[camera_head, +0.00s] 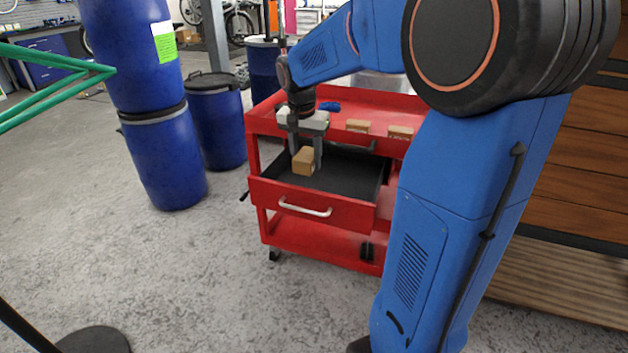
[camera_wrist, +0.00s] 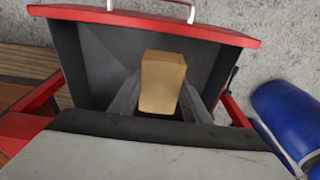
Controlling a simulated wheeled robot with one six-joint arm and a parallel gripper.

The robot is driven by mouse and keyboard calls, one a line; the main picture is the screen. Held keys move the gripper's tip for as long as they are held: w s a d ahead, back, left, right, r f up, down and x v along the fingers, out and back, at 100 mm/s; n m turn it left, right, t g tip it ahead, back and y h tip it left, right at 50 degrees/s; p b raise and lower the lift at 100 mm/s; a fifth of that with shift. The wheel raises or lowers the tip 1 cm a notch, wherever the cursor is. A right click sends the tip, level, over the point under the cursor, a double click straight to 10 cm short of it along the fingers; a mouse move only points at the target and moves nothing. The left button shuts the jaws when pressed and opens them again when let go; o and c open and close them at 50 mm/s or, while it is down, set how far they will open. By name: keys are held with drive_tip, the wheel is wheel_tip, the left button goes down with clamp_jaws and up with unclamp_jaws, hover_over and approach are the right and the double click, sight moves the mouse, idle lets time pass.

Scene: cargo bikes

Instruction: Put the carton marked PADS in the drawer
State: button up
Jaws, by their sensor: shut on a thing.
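A small brown carton (camera_head: 304,161) is between the fingers of my gripper (camera_head: 305,155), which is shut on it. In the wrist view the carton (camera_wrist: 162,82) sits between the two fingertips (camera_wrist: 160,95); no marking can be read on it. The red trolley's drawer (camera_head: 335,178) is pulled open, with a dark, otherwise empty-looking inside. The carton is over or inside the drawer; I cannot tell whether it touches the bottom. The drawer front (camera_wrist: 215,33) with its silver handle shows at the top of the wrist view.
Two more small brown cartons, one (camera_head: 357,126) and another (camera_head: 400,132), lie on the trolley top (camera_head: 350,98) near a blue item (camera_head: 329,107). Blue barrels (camera_head: 165,155) stand left of the trolley. Wooden boards (camera_head: 580,170) are at right.

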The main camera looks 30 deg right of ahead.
drive_tip(key=w+d, duration=0.3)
drive_tip(key=d, duration=0.1)
approach(315, 188)
drive_tip(key=shift+w+d+f, duration=0.35)
drive_tip(key=shift+f, duration=2.7)
drive_tip(key=shift+f, duration=0.3)
